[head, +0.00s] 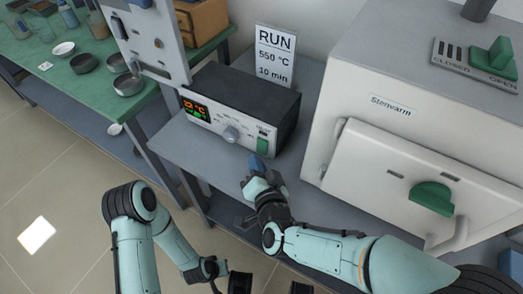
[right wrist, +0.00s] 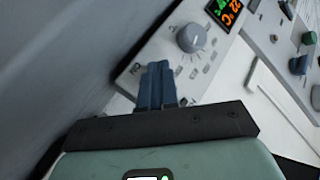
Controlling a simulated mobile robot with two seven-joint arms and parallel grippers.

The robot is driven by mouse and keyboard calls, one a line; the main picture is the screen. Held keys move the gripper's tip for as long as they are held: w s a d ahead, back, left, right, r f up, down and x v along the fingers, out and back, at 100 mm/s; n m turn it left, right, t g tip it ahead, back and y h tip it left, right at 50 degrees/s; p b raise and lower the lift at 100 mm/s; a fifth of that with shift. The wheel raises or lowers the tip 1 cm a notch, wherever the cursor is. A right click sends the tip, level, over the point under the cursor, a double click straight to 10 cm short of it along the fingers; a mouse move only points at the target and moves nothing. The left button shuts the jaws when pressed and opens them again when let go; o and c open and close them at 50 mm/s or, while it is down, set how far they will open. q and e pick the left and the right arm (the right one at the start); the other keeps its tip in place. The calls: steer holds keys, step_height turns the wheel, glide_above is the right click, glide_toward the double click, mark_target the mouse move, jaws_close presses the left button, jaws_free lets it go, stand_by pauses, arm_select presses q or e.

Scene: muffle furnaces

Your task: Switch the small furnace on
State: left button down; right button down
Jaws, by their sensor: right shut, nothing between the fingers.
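A low dark-topped control box (head: 243,105) stands on the grey bench, with a light front panel. Its display (head: 196,110) is lit, with red and green figures; the red seems to read 22 °C. A round grey dial (head: 231,134) sits mid-panel, and a green switch (head: 263,143) is at its right end. My right gripper (head: 257,163) is shut and empty, its blue fingertips just in front of and below the switch. In the right wrist view the shut fingers (right wrist: 156,86) cover the switch area beside the dial (right wrist: 192,38); contact is unclear. My left gripper (head: 240,283) is partly cut off at the bottom edge.
A large white furnace (head: 393,104) marked Stenvarm, with a green door handle (head: 431,198), stands close on the right. A sign (head: 274,55) reads RUN, 550 °C, 10 min. A green table (head: 75,88) with several dishes is at the left.

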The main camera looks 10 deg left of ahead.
stand_by(0.7)
steer(key=shift+w+d, duration=0.1)
steer(key=shift+w, duration=0.3)
steer(key=shift+w+d+f+b, duration=0.1)
steer(key=shift+w+d+b, duration=0.05)
steer(key=shift+w+b, duration=0.15)
stand_by(0.4)
stand_by(0.4)
steer(key=shift+s+a+p, duration=0.3)
steer(key=shift+s, duration=0.45)
steer(key=shift+s, duration=0.1)
steer(key=shift+s+a+r+p, duration=0.15)
steer(key=shift+s+a+p, duration=0.15)
steer(key=shift+s, duration=0.45)
steer(key=shift+s+a+r+p, duration=0.1)
steer(key=shift+s+a+p, duration=0.15)
steer(key=shift+s, duration=0.45)
steer(key=shift+s+a+r+p, duration=0.15)
steer(key=shift+s+a+p, duration=0.15)
steer(key=shift+s, duration=0.45)
